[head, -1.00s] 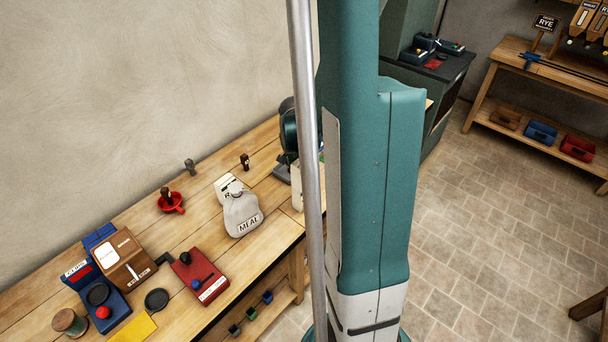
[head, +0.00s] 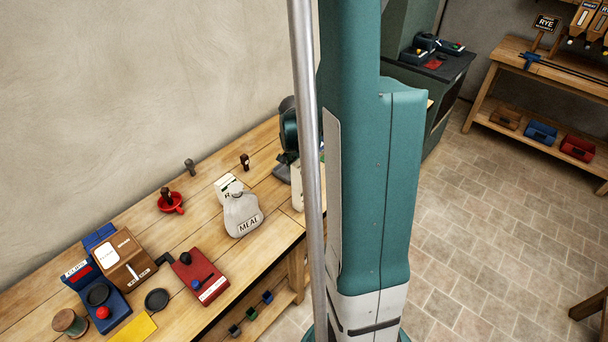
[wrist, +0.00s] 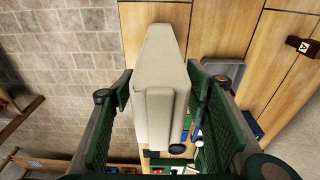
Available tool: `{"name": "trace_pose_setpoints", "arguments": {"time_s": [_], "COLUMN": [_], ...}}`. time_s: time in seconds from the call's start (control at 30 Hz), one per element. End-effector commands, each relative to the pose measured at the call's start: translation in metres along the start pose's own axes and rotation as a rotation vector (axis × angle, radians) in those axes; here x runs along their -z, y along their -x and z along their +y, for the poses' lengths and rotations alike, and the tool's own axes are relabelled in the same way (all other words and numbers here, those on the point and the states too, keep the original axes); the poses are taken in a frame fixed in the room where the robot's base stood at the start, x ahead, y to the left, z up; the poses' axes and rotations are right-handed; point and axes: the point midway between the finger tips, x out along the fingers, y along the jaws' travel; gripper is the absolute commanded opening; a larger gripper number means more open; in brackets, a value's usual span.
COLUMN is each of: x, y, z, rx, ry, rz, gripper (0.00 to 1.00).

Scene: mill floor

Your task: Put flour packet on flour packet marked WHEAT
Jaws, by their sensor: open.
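A plain cream flour packet (wrist: 155,70) stands between the two fingers of my gripper (wrist: 160,92) in the wrist view. The fingers are open, one on each side and close to it; I cannot tell whether either touches. In the head view a pale packet (head: 297,186) on the bench is partly hidden by a grey pole and my arm. I cannot read WHEAT on any packet.
The grey MEAL sack (head: 242,214) stands near the bench's front edge. Tiled floor lies right of the bench.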

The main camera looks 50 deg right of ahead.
Motion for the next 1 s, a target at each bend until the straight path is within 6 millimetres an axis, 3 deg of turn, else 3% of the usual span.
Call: {"name": "trace_pose_setpoints", "arguments": {"time_s": [1.0], "x": [0.000], "y": [0.099], "z": [0.000], "rx": [0.000], "ry": [0.001], "rz": [0.000], "gripper": [0.46]}}
